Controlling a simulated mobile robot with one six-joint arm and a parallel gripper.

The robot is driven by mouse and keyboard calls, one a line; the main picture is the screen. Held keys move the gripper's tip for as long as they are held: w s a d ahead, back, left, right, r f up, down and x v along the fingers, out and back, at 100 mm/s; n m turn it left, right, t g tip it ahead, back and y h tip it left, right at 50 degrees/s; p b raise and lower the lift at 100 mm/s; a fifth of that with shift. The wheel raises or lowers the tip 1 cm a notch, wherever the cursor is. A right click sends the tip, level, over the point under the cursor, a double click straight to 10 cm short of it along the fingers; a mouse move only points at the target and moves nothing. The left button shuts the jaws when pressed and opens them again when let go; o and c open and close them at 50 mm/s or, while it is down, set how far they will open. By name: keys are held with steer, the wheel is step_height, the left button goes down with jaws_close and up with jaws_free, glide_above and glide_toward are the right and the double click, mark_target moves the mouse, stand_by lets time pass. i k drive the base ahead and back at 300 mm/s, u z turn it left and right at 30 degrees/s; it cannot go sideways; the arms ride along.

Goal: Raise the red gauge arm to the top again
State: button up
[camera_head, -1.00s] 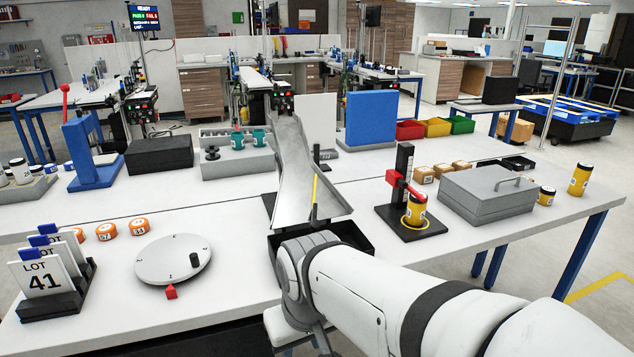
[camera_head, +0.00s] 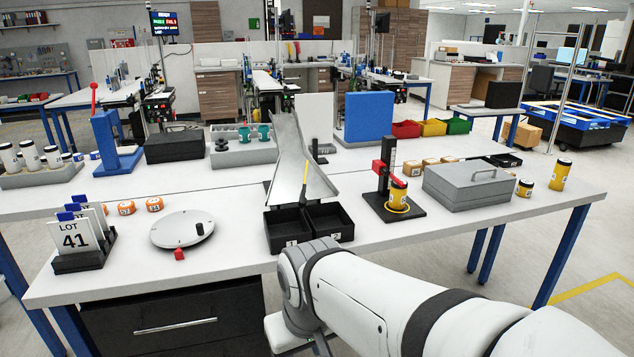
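The height gauge (camera_head: 391,160) stands on a black base at the right of the near table, with a black upright post. Its red gauge arm (camera_head: 379,168) sits partway up the post and slopes down to the right. The arm's end is at the top of a yellow canister (camera_head: 398,192) with a black lid, which stands on a yellow ring on the base. I cannot tell whether the arm touches the lid. My white arm reaches in from the lower right, in front of the table. My gripper is not visible in this view.
Left of the gauge are two black bins (camera_head: 327,222) below a metal chute (camera_head: 298,165). Right of it is a grey lidded box (camera_head: 466,186). Small brown boxes (camera_head: 430,164) sit behind. A round grey turntable (camera_head: 182,229) and lot cards (camera_head: 75,236) are at the left.

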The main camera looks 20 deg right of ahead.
mark_target(378, 168)
steer(key=u, duration=0.1)
steer(key=k, duration=0.25)
steer(key=z, duration=0.5)
steer(key=i, duration=1.5)
steer(key=z, duration=0.05)
